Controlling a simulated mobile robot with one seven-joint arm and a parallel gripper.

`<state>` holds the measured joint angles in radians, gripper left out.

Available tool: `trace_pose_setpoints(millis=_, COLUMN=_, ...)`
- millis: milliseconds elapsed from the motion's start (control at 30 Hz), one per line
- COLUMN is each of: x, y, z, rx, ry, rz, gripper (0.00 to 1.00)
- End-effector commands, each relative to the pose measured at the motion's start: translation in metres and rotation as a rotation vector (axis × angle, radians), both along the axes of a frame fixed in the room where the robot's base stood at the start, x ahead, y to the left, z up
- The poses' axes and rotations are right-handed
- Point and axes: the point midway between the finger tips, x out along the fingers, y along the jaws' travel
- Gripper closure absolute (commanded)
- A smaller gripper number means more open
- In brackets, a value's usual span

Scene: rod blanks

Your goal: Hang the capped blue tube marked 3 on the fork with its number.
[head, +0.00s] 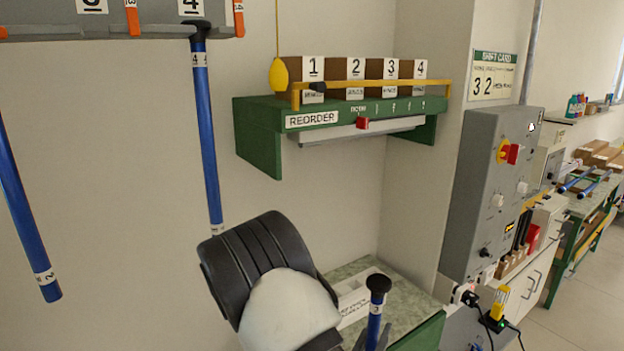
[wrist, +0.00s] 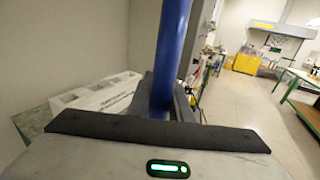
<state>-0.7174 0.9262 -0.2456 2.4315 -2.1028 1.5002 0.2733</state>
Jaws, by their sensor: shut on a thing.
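The capped blue tube (head: 374,325) stands upright at the bottom of the head view, with a black cap and a white band that seems to read 3. My gripper (head: 372,342) is shut on it, its fingers only partly in view. In the wrist view the blue tube (wrist: 171,55) rises between the fingers of my gripper (wrist: 165,108). The grey fork rail (head: 60,24) is cut off at the top left. Its number plate (head: 92,5) left of the 4 is cut off and looks like a 3. The forks themselves are mostly out of view.
A blue tube marked 4 (head: 207,130) hangs below the 4 plate (head: 190,7). Another tube marked 2 (head: 25,215) hangs at the far left. A green reorder shelf (head: 262,150) juts from the wall; a grey control box (head: 490,190) stands right.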

Motion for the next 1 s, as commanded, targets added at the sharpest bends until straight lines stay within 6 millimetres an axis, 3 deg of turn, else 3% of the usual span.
trace_pose_setpoints(millis=1000, x=0.0, y=0.0, z=0.08, rx=0.003, ry=-0.004, rz=0.0, gripper=1.0)
